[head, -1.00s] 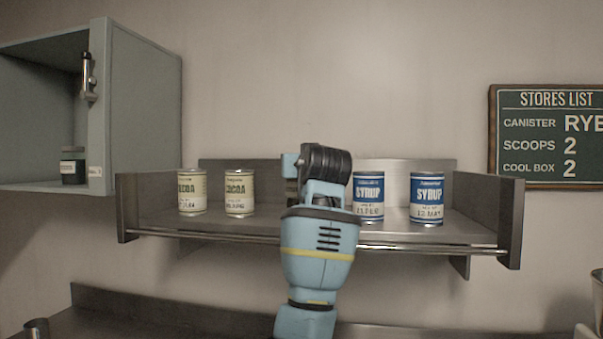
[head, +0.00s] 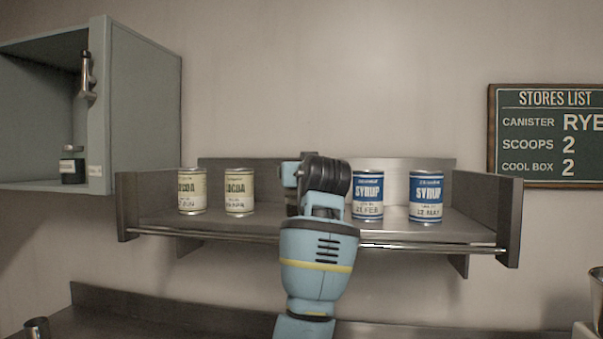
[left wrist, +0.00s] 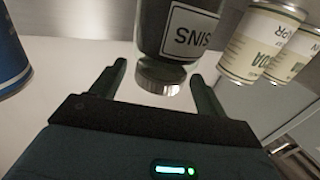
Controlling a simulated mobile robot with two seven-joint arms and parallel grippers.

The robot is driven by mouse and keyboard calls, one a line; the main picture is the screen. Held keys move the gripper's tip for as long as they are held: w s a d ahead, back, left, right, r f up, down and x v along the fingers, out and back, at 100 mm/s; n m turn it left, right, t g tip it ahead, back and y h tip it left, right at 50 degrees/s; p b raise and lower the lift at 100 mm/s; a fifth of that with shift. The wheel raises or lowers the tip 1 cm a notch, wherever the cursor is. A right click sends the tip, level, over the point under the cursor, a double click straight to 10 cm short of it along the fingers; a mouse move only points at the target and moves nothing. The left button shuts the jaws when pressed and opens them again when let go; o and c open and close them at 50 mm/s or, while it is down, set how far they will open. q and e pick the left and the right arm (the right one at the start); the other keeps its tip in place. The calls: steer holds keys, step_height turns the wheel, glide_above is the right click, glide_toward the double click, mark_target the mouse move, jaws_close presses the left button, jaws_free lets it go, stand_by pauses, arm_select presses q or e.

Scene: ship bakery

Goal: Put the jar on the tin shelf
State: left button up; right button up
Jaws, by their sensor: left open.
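The jar (left wrist: 180,35) is dark green with a white label ending in "SINS" and a pale metallic lid. In the left wrist view it appears upside down, between a blue can and the cocoa cans. My left gripper (left wrist: 158,76) is open, its two fingers apart on either side of the lid end. In the head view my left arm's wrist covers the middle of the tin shelf (head: 455,228) and hides the jar and my fingertips. My right gripper is not in view.
Two cocoa cans (head: 192,191) stand on the shelf's left half, and two blue syrup cans (head: 426,197) on its right. A rail (head: 440,246) runs along the front. An open grey cabinet (head: 140,100) at left holds a small dark jar (head: 72,168).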

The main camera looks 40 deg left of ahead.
arm_select(q)
steer(key=shift+r, duration=0.15)
steer(key=v, duration=1.2)
